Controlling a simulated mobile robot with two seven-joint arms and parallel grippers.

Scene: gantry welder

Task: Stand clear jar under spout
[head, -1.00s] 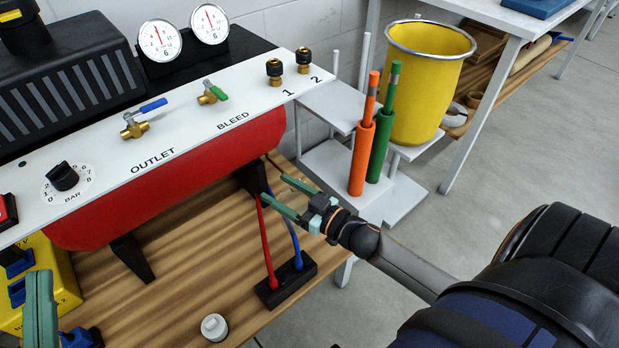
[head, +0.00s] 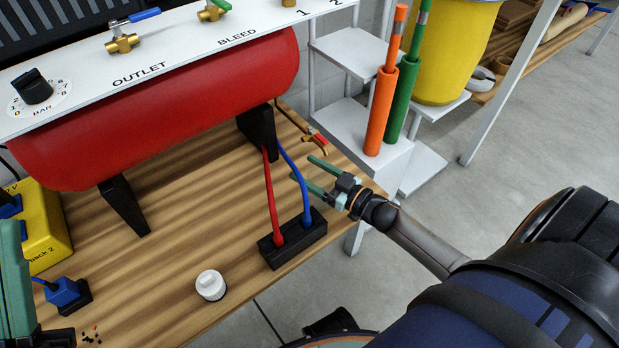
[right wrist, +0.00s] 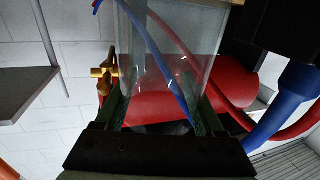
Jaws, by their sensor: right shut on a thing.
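My right gripper (head: 316,178) is shut on a clear jar, which hardly shows in the head view. In the right wrist view the clear jar (right wrist: 160,45) stands between the two green fingers (right wrist: 160,112), and the background shows through it. A brass tap with a red part (head: 318,142), which looks like the spout, is beyond the gripper near the right end of the red tank. A brass fitting (right wrist: 104,72) shows left of the jar in the wrist view. Part of my left gripper (head: 15,280) is at the left edge; its jaw opening is not clear.
A black block (head: 292,240) with red and blue hoses stands beside the right gripper. A white-capped item (head: 211,285) is on the wooden bench (head: 180,250). The red tank (head: 170,110) is above. Orange and green tubes (head: 380,110) stand on the white stand at right.

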